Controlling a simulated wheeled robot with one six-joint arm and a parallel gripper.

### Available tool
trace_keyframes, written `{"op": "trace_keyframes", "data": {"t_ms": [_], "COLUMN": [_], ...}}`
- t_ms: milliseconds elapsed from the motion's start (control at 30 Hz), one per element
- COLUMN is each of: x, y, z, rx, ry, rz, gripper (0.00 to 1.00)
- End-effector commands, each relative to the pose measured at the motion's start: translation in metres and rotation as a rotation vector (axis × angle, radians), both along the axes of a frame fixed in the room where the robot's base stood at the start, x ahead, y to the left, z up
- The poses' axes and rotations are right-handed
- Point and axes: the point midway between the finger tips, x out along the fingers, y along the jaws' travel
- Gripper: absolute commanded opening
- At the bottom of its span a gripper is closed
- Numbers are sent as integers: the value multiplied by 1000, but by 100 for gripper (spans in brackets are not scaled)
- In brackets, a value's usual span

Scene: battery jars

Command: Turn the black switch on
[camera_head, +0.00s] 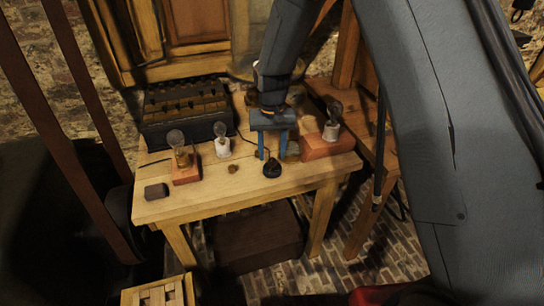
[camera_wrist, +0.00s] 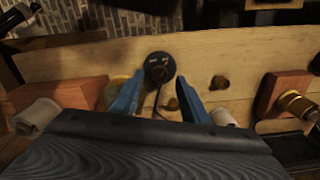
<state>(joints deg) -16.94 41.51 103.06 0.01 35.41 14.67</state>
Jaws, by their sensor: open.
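The black switch (camera_head: 272,168) is a small round black piece near the front edge of the wooden table (camera_head: 235,185). A dark cord runs from it toward the back. In the wrist view the switch (camera_wrist: 159,67) sits just beyond my fingertips, roughly centred between them. My gripper (camera_head: 273,157) is open, with its blue fingers pointing down behind the switch. In the wrist view the gripper (camera_wrist: 158,90) shows both blue fingers apart with nothing held between them; the cord passes between them. I cannot tell whether the fingers touch the switch.
A bulb on a red block (camera_head: 185,172) and a bulb in a white socket (camera_head: 222,147) stand left. Another bulb on a red block (camera_head: 325,146) stands right of my gripper. A black battery crate (camera_head: 187,131) is at the back left. A dark block (camera_head: 156,191) lies at the front left.

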Motion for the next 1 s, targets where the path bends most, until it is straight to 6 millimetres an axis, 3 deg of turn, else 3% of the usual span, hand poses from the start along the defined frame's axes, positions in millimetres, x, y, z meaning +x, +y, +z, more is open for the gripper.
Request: {"op": "trace_keyframes", "data": {"t_ms": [200, 400, 900, 1000], "x": [1, 0, -1, -5], "y": [0, 0, 0, -8], "z": [33, 53, 58, 62], "rx": [1, 0, 0, 1], "ry": [-3, 0, 0, -4], "rz": [0, 0, 0, -3], "gripper": [41, 41, 41, 41]}}
